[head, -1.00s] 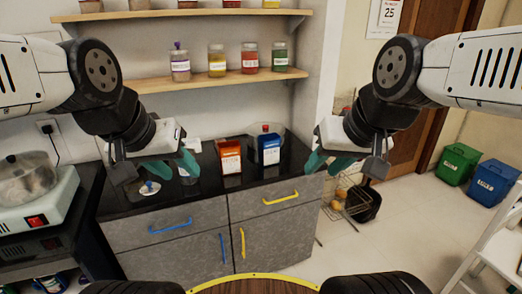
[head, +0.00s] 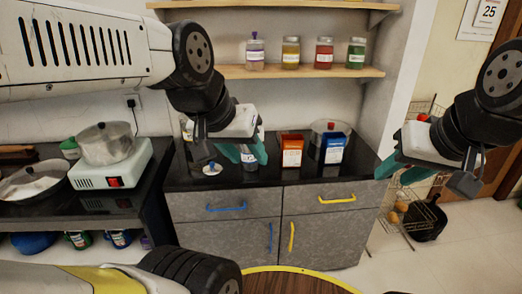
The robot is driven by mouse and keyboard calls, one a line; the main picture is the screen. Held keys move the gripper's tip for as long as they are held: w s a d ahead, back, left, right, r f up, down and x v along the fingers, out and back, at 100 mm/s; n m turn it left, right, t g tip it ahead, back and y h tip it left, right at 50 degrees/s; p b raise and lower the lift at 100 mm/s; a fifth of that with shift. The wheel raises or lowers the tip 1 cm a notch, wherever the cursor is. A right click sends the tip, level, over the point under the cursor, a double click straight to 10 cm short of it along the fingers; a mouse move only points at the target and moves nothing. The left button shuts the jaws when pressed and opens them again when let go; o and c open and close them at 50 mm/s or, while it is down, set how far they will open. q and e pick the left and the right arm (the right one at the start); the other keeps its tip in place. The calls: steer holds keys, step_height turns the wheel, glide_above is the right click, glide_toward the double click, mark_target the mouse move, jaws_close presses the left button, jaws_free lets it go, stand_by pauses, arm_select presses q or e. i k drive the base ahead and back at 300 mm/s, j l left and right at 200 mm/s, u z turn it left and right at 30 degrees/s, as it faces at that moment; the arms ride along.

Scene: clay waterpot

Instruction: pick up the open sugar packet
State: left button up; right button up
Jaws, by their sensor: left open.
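A clear glass container (head: 322,126) stands behind the packets. A white lidded item (head: 212,169) lies below the left gripper. A shelf of jars (head: 300,71) is above. A pot (head: 105,143) sits on a white cooker (head: 112,174) at left. A wire rack (head: 400,205) is at right.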

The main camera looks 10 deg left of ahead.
mark_target(332, 150)
steer(key=i+j+z, duration=0.15)
steer(key=z, duration=0.2)
steer(key=i+j+z, duration=0.1)
steer(key=z, duration=0.3)
steer(key=i+j+z, duration=0.1)
steer(key=j+z, duration=0.25)
steer(key=i+j, duration=0.3)
steer(key=j, duration=0.2)
